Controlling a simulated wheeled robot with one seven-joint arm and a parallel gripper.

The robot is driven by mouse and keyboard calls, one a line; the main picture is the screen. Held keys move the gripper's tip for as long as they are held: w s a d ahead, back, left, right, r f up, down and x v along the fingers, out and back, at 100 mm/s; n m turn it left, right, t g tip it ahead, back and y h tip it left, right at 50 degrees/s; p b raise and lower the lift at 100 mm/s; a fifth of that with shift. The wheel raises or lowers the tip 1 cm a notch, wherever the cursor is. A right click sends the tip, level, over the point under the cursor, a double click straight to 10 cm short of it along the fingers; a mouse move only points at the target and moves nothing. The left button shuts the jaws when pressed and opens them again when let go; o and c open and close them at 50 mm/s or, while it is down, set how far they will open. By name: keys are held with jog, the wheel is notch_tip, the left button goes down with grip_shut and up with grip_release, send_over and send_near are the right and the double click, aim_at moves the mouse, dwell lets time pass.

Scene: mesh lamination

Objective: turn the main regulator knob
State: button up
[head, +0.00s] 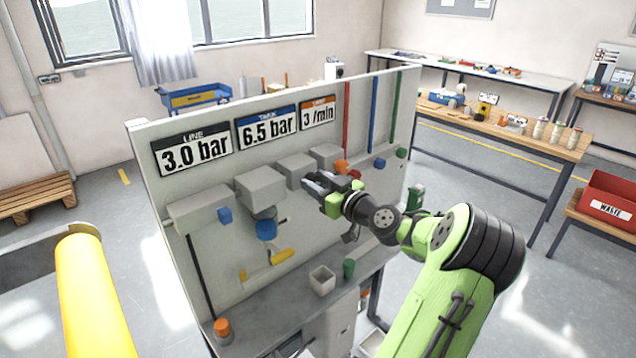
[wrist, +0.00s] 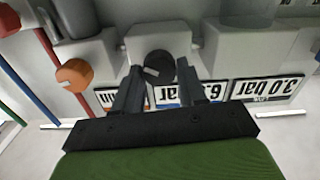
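My gripper (head: 318,188) is in front of the upright panel (head: 160,215), near its small grey boxes. In the wrist view, which is upside down, my gripper (wrist: 160,82) is open, one finger on each side of a dark round knob (wrist: 159,66) with a light mark. The knob is on a grey box (wrist: 155,40). Gaps show between fingers and knob; I cannot tell how deep they reach. No label marks which knob is the main regulator. A blue knob (head: 266,230) sits under a larger grey box (head: 260,188).
An orange knob (head: 341,166) is close to my gripper; it also shows in the wrist view (wrist: 74,75). Signs read 3.0 bar (head: 193,150), 6.5 bar (head: 267,127) and 3 /min (head: 318,112).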

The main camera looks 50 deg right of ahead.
jog(key=c, duration=0.6)
jog(key=shift+m, duration=0.4)
jog(key=m, duration=0.2)
jog(key=shift+m, duration=0.4)
jog(key=m+p, duration=0.1)
jog(key=m, duration=0.2)
jog(key=shift+d+m, duration=0.1)
jog(key=shift+m, duration=0.3)
jog(key=m+p, duration=0.2)
jog(key=m, duration=0.3)
jog(key=shift+s+d+f+m+p, duration=0.1)
jog(key=shift+m+p, duration=0.45)
jog(key=shift+m, duration=1.05)
